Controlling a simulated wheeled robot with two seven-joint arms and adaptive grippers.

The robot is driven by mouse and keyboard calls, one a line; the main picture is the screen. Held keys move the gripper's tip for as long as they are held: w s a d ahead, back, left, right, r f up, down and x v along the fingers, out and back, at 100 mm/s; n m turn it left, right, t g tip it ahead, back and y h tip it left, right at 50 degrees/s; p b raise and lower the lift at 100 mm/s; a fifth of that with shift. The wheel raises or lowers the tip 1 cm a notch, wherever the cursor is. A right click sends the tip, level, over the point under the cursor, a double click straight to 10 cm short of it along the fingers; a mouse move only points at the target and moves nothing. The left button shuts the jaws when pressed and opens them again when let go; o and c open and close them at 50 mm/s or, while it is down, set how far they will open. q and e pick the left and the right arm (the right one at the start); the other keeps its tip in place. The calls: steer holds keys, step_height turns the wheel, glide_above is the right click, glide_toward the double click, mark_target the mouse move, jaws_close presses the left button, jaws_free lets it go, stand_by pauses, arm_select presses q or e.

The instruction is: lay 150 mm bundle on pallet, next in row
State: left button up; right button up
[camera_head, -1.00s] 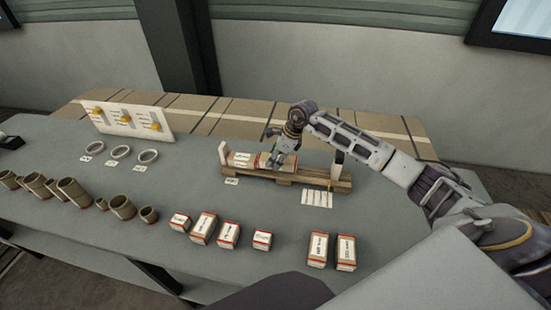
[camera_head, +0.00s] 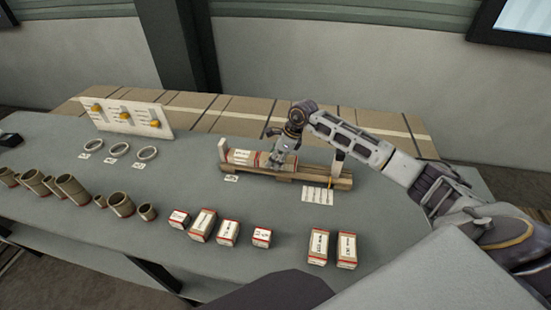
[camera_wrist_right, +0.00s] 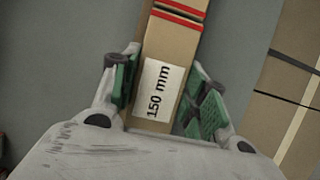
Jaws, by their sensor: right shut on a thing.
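The 150 mm bundle (camera_wrist_right: 152,92) shows in the right wrist view, a kraft-brown block with red bands and a white "150 mm" label. My right gripper (camera_wrist_right: 163,92) has its green-padded fingers on both sides of it, shut on it. In the head view my right gripper (camera_head: 279,158) is over the wooden pallet (camera_head: 343,182), low at the row. A kraft bundle with red bands (camera_head: 242,157) lies at the pallet's left end beside the upright end stop (camera_head: 222,150). The gripper hides much of the held bundle in the head view. My left gripper is not seen.
Several white-labelled bundles (camera_head: 202,225) stand along the front of the table (camera_head: 190,268). Brown tubes (camera_head: 72,190) are at left, with white rings (camera_head: 119,150) behind them. A panel with orange knobs (camera_head: 126,117) stands at the back left. A post (camera_head: 337,163) rises at the pallet's right.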

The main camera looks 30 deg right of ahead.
steer(key=shift+f, duration=0.15)
steer(key=o, duration=1.2)
steer(key=shift+c, duration=0.2)
steer(key=v, duration=1.2)
steer(key=shift+w, duration=0.1)
steer(key=shift+a+f, duration=0.1)
stand_by(0.6)
